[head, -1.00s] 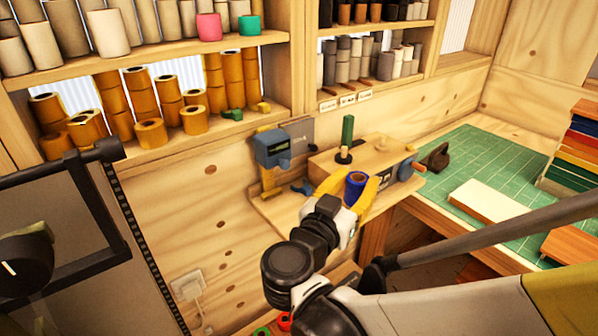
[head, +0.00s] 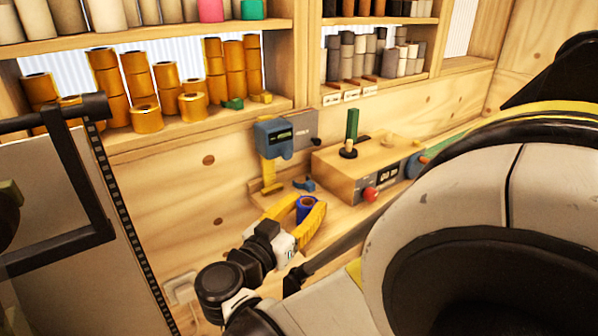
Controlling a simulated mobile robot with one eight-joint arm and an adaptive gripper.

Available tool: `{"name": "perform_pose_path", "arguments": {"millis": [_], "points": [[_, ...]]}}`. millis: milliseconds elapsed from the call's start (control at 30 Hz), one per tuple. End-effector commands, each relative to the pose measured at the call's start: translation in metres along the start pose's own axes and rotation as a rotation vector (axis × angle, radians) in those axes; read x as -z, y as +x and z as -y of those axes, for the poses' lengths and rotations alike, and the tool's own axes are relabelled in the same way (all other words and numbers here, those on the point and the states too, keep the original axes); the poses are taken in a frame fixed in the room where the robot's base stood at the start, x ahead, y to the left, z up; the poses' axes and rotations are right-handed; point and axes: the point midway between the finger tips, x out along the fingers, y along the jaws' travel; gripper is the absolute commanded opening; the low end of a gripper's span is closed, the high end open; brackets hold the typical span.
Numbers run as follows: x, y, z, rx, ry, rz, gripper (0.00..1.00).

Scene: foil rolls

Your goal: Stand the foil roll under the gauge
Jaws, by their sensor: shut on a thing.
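The blue foil roll (head: 306,204) is upright, its open core facing up, between the yellow fingers of my gripper (head: 310,208). My gripper is shut on it. The fingers hide part of its sides, and I cannot tell whether its base touches the bench. The gauge (head: 273,138) is a blue-grey head with a small display on a yellow post, against the back wall. The roll is in front of the gauge and a little to its right, not under its head.
A wooden box (head: 366,165) with a green upright roll (head: 352,125) and a red knob (head: 370,194) stands right of the gauge. Shelves of rolls (head: 145,118) are above. My own arm covers the right side.

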Motion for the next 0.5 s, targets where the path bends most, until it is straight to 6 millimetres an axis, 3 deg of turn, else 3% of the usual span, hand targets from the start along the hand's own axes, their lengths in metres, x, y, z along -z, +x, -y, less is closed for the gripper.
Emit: {"name": "perform_pose_path", "arguments": {"millis": [267, 300, 333, 500], "points": [[-0.0028, 0.0001, -0.0001, 0.000, 0.000, 0.000, 0.06], [-0.0020, 0.0001, 0.0000, 0.000, 0.000, 0.000, 0.47], [-0.0017, 0.0001, -0.0001, 0.000, 0.000, 0.000, 0.56], [-0.0014, 0.0001, -0.0001, 0.000, 0.000, 0.000, 0.57]]}}
